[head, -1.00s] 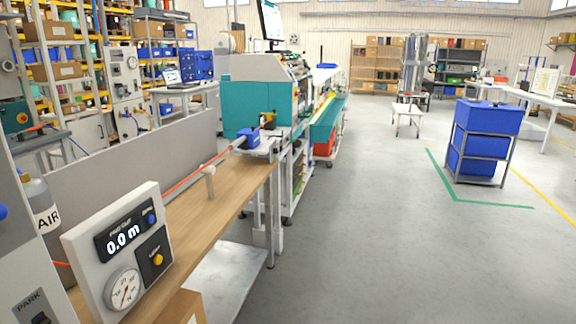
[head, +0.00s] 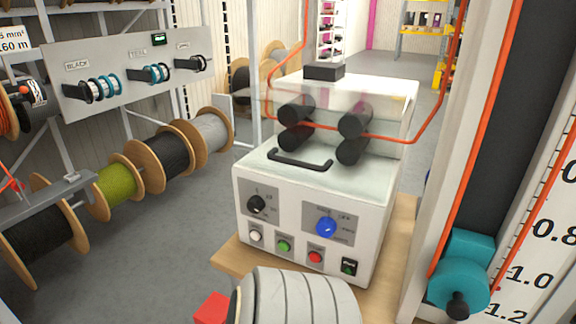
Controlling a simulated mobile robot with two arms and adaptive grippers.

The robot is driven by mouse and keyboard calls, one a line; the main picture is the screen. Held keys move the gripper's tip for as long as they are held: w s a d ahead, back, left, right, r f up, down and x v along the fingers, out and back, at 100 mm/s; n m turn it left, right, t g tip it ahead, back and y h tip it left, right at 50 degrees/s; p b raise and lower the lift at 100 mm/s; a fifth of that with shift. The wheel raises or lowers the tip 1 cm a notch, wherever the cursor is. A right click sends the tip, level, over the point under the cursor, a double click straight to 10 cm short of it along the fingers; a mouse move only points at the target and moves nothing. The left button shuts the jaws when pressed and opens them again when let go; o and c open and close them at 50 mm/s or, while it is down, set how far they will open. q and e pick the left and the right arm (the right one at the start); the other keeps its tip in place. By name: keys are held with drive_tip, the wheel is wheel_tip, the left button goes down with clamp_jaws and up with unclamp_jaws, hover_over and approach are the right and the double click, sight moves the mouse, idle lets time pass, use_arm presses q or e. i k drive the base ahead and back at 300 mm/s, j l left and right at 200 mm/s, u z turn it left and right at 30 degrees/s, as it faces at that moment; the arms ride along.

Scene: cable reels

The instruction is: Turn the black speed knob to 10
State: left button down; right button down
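The black speed knob (head: 257,204) is on the left dial plate of the white machine's front panel, in the middle of the head view. Its scale marks are too small to read. A blue knob (head: 326,227) sits on a second plate to its right. Below them are a white button (head: 255,236), a green button (head: 284,246), a red button (head: 315,257) and a small black switch (head: 349,267).
The white machine (head: 385,215) stands on a wooden bench (head: 232,262), with black rollers and an orange cable on top. Cable reels (head: 165,160) line the left. A teal wheel (head: 458,285) is at right.

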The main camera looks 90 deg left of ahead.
sight(256, 204)
drive_tip(key=k+j+u, duration=0.1)
drive_tip(key=u, duration=2.35)
